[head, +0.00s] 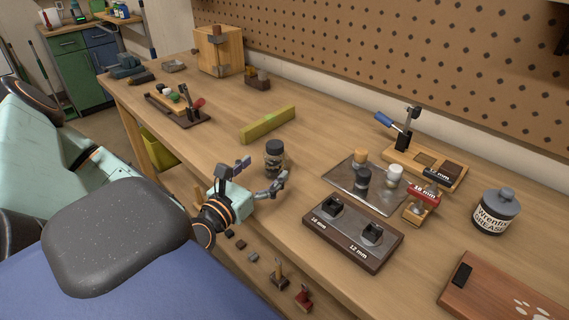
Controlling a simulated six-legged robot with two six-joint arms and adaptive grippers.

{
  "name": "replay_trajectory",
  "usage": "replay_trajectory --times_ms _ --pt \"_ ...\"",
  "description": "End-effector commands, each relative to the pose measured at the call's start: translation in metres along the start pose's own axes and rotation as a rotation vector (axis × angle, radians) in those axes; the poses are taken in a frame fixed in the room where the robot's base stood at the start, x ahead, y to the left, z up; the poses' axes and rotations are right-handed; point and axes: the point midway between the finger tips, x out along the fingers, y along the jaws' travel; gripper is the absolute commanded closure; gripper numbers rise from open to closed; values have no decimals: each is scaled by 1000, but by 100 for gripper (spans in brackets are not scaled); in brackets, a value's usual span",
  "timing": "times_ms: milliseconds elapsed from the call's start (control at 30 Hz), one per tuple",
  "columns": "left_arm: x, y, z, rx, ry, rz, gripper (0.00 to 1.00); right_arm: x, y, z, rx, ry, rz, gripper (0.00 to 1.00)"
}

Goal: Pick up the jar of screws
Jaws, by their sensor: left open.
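The jar of screws (274,160) is a small clear jar with a dark lid and dark contents. It stands upright on the wooden workbench, near the front edge at the middle of the head view. My left gripper (256,177) is open, with its two fingers spread apart. It is at the bench's front edge, just in front of the jar, with one finger to the left of the jar and the other below and to its right. I cannot tell whether a finger touches the jar. My right gripper is not in view.
A yellow-green level (268,124) lies behind the jar. A metal tray (371,201) with small bottles and a dark wooden block (353,235) marked with sizes stand to the right. A grease jar (495,212) is farther right. Bench surface (222,135) left of the jar is clear.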

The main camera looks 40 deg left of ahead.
Motion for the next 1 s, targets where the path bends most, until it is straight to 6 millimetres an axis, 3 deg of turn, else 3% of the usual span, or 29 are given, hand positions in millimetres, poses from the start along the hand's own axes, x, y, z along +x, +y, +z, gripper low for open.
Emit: replay_trajectory --times_ms 533,867,1000 --pt "59 -1 -5 -6 1 7 17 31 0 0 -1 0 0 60" --pt "64 -4 -3 -8 2 7 17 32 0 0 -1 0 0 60" --pt "64 -4 -3 -8 2 8 28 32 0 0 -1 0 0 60"
